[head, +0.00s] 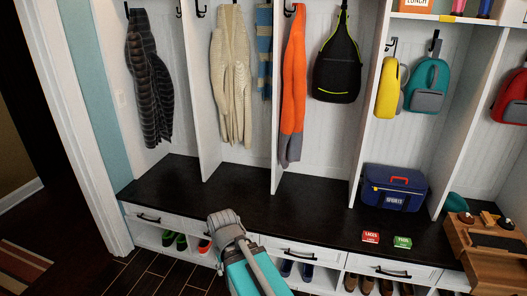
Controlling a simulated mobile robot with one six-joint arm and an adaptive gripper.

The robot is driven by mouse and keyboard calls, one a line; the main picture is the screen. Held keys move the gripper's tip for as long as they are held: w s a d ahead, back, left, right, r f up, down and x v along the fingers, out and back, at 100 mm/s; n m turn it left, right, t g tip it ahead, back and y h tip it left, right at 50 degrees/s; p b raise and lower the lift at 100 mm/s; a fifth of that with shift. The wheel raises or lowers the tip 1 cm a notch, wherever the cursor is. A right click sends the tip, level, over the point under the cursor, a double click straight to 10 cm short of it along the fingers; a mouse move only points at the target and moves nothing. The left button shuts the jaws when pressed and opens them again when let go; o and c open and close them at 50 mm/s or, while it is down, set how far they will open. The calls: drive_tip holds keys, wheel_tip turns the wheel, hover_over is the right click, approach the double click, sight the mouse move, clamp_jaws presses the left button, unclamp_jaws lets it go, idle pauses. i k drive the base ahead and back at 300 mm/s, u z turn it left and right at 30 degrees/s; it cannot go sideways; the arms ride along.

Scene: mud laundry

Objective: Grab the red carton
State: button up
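The red carton (371,237) is a small box with white lettering that looks like "LACES". It lies on the dark bench top (300,203), near the front edge, right of centre in the head view. A similar small green carton (402,242) sits just to its right, with a narrow gap between them. My teal and grey arm comes up from the bottom edge, left of the red carton and well apart from it. No gripper fingers can be made out in this view. Nothing covers the red carton.
A navy bag (394,190) stands behind the cartons. A wooden bench-like piece (495,250) with a brush stands at the right. Coats and backpacks hang above, between upright dividers. Shoes fill cubbies below. The bench top left of the cartons is clear.

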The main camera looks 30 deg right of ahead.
sight(367, 236)
drive_tip(key=z, duration=0.45)
drive_tip(key=i, duration=0.9)
drive_tip(key=z, duration=0.4)
drive_tip(key=k, duration=0.9)
drive_tip(key=z, duration=0.15)
drive_tip(key=i, duration=0.6)
drive_tip(key=z, duration=0.05)
